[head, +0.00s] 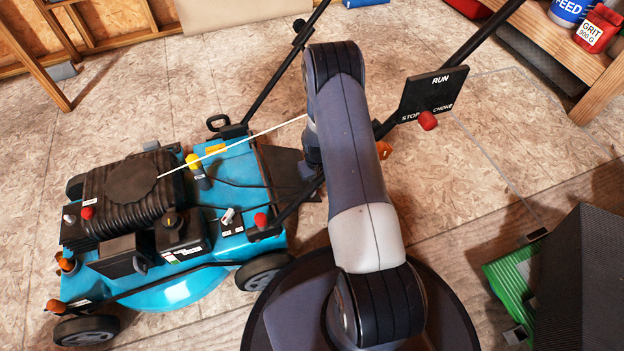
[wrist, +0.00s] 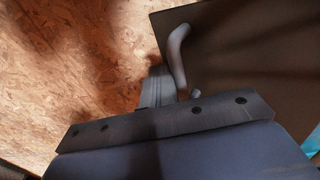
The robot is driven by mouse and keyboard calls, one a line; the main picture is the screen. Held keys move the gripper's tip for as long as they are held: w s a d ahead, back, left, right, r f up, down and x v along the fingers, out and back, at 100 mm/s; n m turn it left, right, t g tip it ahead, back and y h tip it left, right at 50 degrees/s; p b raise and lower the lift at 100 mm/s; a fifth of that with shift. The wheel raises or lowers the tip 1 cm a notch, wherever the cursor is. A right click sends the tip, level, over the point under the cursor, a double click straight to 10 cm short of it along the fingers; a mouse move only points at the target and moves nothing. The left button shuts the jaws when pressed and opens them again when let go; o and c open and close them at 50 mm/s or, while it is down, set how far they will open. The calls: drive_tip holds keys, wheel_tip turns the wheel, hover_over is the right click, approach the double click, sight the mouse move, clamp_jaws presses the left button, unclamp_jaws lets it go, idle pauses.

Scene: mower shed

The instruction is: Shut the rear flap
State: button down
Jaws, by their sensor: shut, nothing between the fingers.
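The teal mower (head: 160,215) stands at the left in the head view. Its dark rear flap (head: 283,168) stands out from the back end of the deck, partly hidden by my arm. In the wrist view the flap looks to be the broad dark panel (wrist: 245,60) at upper right. A curved grey bar (wrist: 178,60), seemingly its handle, shows in front of that panel. My gripper (wrist: 157,85) is shut and empty, just left of the curved bar; I cannot tell whether they touch. My arm hides the gripper in the head view.
The mower's handlebar tubes (head: 272,85) rise on both sides of my arm. A RUN/STOP/CHOKE plate (head: 432,92) with a red knob is to the right. A pull cord (head: 235,145) crosses toward my arm. A shelf stands at upper right; board floor (head: 500,150) is open.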

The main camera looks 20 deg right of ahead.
drive_tip(key=shift+a+f+b, duration=0.3)
drive_tip(key=shift+f, duration=0.4)
drive_tip(key=shift+a+f+b, duration=0.3)
drive_tip(key=shift+f, duration=0.4)
drive_tip(key=shift+a+f+b, duration=0.3)
drive_tip(key=shift+f, duration=0.4)
drive_tip(key=shift+a+f+y, duration=0.3)
drive_tip(key=shift+f+y, duration=0.1)
drive_tip(key=shift+y, duration=0.1)
drive_tip(key=shift+a+f+y+b, duration=0.3)
drive_tip(key=shift+y+b, duration=0.1)
drive_tip(key=shift+b, duration=0.1)
drive_tip(key=shift+r, duration=0.1)
